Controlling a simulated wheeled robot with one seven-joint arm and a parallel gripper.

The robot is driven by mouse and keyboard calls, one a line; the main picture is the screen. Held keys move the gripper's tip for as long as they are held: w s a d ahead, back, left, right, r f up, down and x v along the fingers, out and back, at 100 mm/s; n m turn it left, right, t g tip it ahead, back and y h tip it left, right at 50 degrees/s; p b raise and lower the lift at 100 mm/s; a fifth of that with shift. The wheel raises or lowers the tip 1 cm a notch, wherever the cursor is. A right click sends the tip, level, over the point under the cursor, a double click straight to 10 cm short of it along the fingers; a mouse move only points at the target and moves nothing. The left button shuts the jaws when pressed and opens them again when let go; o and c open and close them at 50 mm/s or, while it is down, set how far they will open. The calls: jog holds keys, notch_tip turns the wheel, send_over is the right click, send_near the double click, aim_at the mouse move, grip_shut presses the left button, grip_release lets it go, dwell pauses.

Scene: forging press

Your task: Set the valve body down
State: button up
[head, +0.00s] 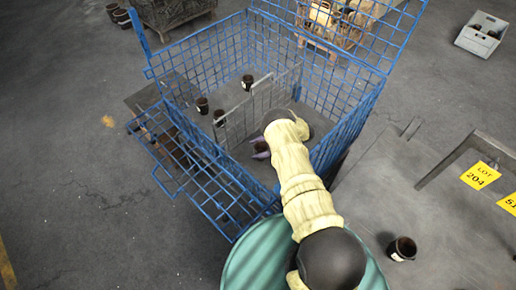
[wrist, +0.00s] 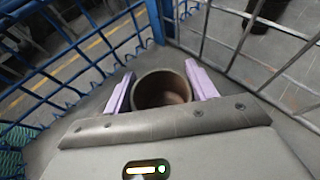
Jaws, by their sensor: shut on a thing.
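A dark brown, hollow, cup-shaped valve body (wrist: 163,92) sits between the two lilac fingers of my gripper (wrist: 160,76), its open rim facing the wrist camera. In the head view, my gripper (head: 260,151) reaches down inside the blue wire cage (head: 205,52), on the right side of its grey mesh divider (head: 249,108). The valve body shows there only as a dark patch (head: 262,146), mostly hidden by my arm. My gripper is shut on it. It is low in the cage; I cannot tell whether it touches the floor.
Three similar dark parts (head: 247,82) stand left of the divider. The cage's front panel (head: 197,163) hangs folded outward. A grey table (head: 430,220) at right bears another dark part (head: 402,250) and yellow signs (head: 480,176). A green drum (head: 255,255) stands in front. A grey bin (head: 481,36) lies back right.

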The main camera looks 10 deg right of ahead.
jog(key=shift+f, duration=0.1)
jog(key=o, duration=1.3)
jog(key=shift+d+r, duration=0.1)
jog(key=shift+r, duration=0.1)
jog(key=p+v, duration=0.1)
jog(key=v, duration=1)
jog(key=shift+s+d+r, duration=0.1)
jog(key=shift+d+r, duration=0.05)
jog(key=shift+d, duration=0.2)
